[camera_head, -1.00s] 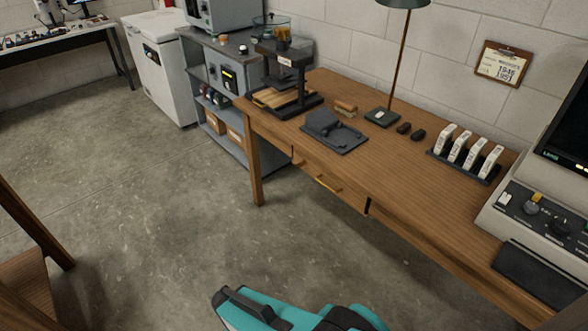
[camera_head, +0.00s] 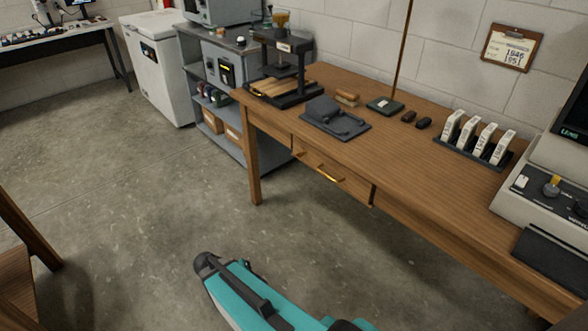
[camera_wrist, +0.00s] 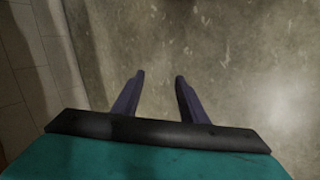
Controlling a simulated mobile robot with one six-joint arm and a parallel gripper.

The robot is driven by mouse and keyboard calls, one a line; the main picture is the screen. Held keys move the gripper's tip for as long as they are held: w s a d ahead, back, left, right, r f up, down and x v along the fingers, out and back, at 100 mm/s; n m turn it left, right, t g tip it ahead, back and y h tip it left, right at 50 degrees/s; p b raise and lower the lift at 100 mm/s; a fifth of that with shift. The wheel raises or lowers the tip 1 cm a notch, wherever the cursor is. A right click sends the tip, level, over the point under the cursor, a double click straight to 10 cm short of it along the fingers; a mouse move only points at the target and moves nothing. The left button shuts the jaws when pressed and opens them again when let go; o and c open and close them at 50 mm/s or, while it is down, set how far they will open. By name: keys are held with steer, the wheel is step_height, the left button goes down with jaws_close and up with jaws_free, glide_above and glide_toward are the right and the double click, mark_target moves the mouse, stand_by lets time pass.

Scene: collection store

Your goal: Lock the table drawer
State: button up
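The wooden table (camera_head: 430,195) runs along the wall from the middle to the lower right in the head view. Its drawer (camera_head: 345,185) is in the front near the left end, with a brass-coloured handle (camera_head: 330,174). The drawer looks shut or nearly so; I cannot tell exactly. A small bright spot shows on the drawer front near its left end; I cannot tell if it is a lock or key. My gripper (camera_wrist: 160,78) shows in the wrist view with its two dark fingers apart, empty, over bare floor. It is well away from the drawer.
On the table are a press (camera_head: 283,75), a dark grey device (camera_head: 335,120), a rack (camera_head: 470,155) of white boxes and a console (camera_head: 550,200). A shelf unit (camera_head: 195,80) stands left of the table. A wooden chair or frame (camera_head: 25,225) is at left. Floor before the table is clear.

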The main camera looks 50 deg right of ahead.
steer(key=w+d+r+m+t+h+b, duration=0.1)
steer(key=w+d+r+m+h+b, duration=0.3)
steer(key=w+d, duration=0.3)
steer(key=w+d+r+m+t+h+b, duration=0.1)
steer(key=w+d+r+m+h+b, duration=0.1)
steer(key=w+d+r+b, duration=0.5)
steer(key=w+d+r+m+h+b, duration=0.2)
steer(key=d+r+m+h+b, duration=0.1)
steer(key=r, duration=0.5)
steer(key=w+d+r+m+h+b, duration=0.2)
steer(key=d+r+m+h+b, duration=0.1)
steer(key=d+r+m+b, duration=0.2)
step_height(320, 180, up, 3)
steer(key=shift+w+d+r, duration=0.1)
steer(key=shift+w+d, duration=0.1)
steer(key=shift+d, duration=0.9)
steer(key=shift+d, duration=0.1)
steer(key=d+b, duration=0.3)
steer(key=d, duration=1)
steer(key=shift+s+d, duration=0.3)
steer(key=shift+s, duration=0.15)
steer(key=shift+c, duration=0.4)
